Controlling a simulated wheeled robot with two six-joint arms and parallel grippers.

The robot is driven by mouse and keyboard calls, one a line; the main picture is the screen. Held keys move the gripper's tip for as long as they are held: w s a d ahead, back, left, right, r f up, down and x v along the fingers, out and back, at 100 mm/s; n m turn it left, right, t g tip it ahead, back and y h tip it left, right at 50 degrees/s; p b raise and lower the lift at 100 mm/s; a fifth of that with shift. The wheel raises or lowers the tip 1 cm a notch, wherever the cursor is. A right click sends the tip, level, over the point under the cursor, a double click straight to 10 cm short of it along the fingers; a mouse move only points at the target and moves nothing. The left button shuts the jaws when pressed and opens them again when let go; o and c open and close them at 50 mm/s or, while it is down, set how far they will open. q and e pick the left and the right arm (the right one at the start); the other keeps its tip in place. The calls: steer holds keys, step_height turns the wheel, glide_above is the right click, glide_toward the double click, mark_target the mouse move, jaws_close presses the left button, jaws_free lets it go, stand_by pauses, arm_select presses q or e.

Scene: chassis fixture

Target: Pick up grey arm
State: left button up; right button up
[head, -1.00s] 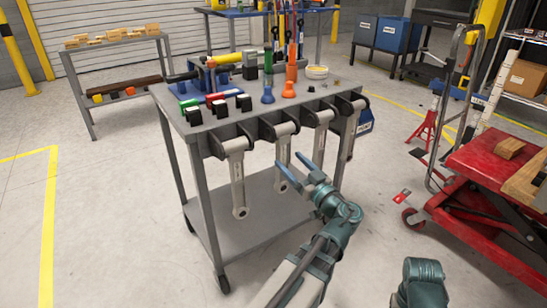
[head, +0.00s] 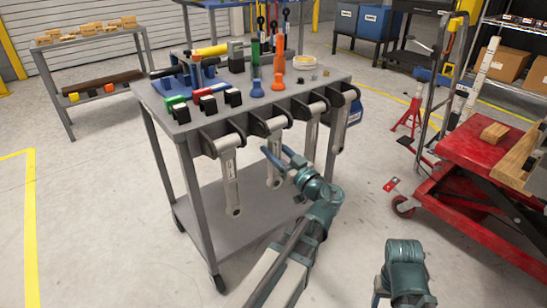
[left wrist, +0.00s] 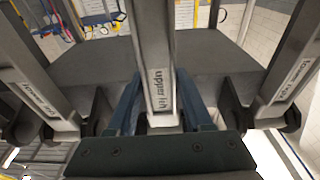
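Several grey arms hang in a row from black brackets along the cart's near edge. They include the leftmost grey arm (head: 228,170), the second grey arm (head: 275,172) and the third grey arm (head: 310,133). My left gripper (head: 277,152) is at the second arm. In the left wrist view, this grey arm (left wrist: 158,85), its label starting "upper", runs between the blue fingers of my left gripper (left wrist: 158,104). The fingers stand apart on either side, with slight gaps. My right wrist (head: 405,265) is at the bottom right; its fingers are mostly hidden.
The grey cart (head: 180,132) carries tools and coloured parts on top. Neighbouring arms and brackets (left wrist: 285,105) stand close on both sides of the left gripper. A red lift table (head: 465,150) stands at the right. Open floor lies left of the cart.

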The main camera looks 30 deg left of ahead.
mark_target(277, 141)
arm_select(q)
jaws_close()
steer(key=shift+r, duration=0.2)
arm_select(e)
steer(key=shift+r, duration=0.2)
arm_select(q)
steer(key=shift+r+p, duration=1.4)
steer(key=shift+p, duration=0.2)
arm_select(e)
steer(key=shift+r, duration=1.35)
arm_select(q)
steer(key=shift+r, duration=0.2)
arm_select(e)
steer(key=shift+d+r, duration=0.1)
steer(key=shift+r, duration=0.1)
